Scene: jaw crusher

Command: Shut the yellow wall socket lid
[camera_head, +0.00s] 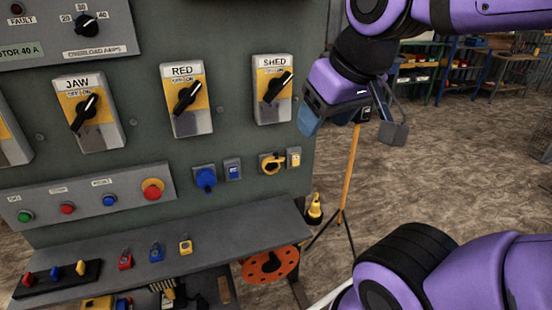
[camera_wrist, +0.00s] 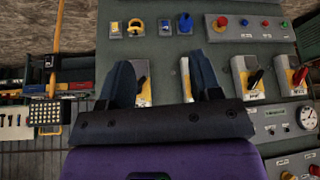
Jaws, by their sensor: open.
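The yellow wall socket (camera_head: 270,164) is on the lower right of the grey-green panel, with a small yellow-and-grey plate (camera_head: 293,157) at its right. It shows as a yellow ring with a dark part; its lid's exact angle is too small to tell. In the wrist view, which is upside down, the yellow socket (camera_wrist: 136,27) is near the top. My gripper (camera_head: 351,127) is open and empty, in front of the panel's right edge, above and right of the socket. Its two fingers (camera_wrist: 160,72) also show apart in the wrist view, with nothing between them.
A blue wall socket (camera_head: 205,179) is left of the yellow one. Rotary switches RED (camera_head: 187,99) and SHED (camera_head: 272,89) stick out above. A shelf (camera_head: 210,235) with small padlocks juts out below. A yellow pole on a tripod (camera_head: 348,175) stands beside the panel.

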